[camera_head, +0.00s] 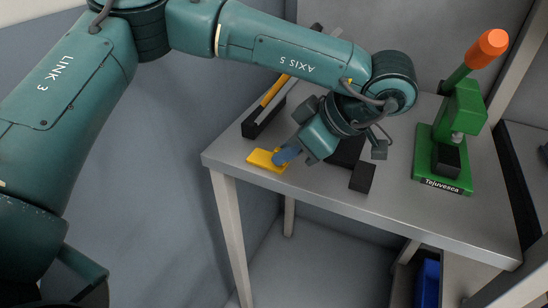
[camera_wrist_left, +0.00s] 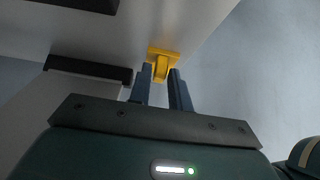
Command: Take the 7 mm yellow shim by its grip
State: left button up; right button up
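A yellow shim (camera_head: 262,160) lies on the grey table (camera_head: 235,150) near its front left corner. In the left wrist view, the yellow shim (camera_wrist_left: 163,53) shows its upright grip facing my fingers. My left gripper (camera_head: 284,155) is low over the table, its blue fingers beside the shim in the head view. In the wrist view, the fingers of my left gripper (camera_wrist_left: 162,76) stand apart, with the grip in line with the gap at their tips. I cannot tell whether they touch it. No thickness mark is readable. My right gripper is not in view.
A black holder (camera_head: 252,129) with a yellow strip lies behind the shim. A dark block (camera_head: 362,177) lies to the right of my gripper. A green press (camera_head: 425,165) with an orange-tipped lever stands further right. A blue bin (camera_head: 428,285) is below the table.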

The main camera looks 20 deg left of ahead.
pick_arm(q)
grip_shut()
jog(key=shift+r, duration=0.1)
jog(key=shift+r+p, duration=1.95)
jog(key=shift+r, duration=0.5)
